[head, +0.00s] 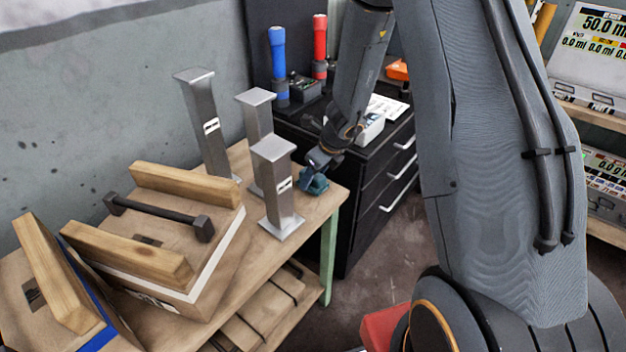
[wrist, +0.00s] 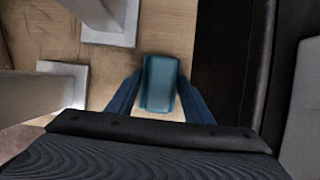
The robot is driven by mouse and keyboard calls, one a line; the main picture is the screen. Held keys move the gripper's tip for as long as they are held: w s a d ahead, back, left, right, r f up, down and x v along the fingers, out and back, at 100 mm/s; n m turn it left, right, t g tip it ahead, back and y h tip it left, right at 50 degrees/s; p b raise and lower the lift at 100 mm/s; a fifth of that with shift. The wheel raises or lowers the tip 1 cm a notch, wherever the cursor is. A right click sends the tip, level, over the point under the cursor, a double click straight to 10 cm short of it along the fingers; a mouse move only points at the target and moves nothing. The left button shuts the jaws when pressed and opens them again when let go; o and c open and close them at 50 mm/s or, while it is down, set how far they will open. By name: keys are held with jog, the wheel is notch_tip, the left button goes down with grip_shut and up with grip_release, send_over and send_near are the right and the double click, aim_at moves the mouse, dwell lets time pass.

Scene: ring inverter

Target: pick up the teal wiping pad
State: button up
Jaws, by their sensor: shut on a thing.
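The teal wiping pad (wrist: 160,84) is between the two blue fingers of my gripper (wrist: 160,98) in the wrist view, over the wooden tabletop. My gripper is shut on it. In the head view the pad (head: 314,183) shows at the right end of the wooden table (head: 327,203), under my gripper (head: 318,170) and partly hidden by it. I cannot tell whether the pad touches the tabletop or is held just above it.
Several grey metal posts on square bases, one at the front (head: 276,190), stand left of my gripper. A black drawer cabinet (head: 350,215) stands to the right. A box with wooden bars and a dumbbell-shaped bar (head: 157,216) lies on the table's left part.

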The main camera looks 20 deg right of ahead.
notch_tip(320, 180, up, 10)
jog(key=p, duration=0.3)
dwell(0.3)
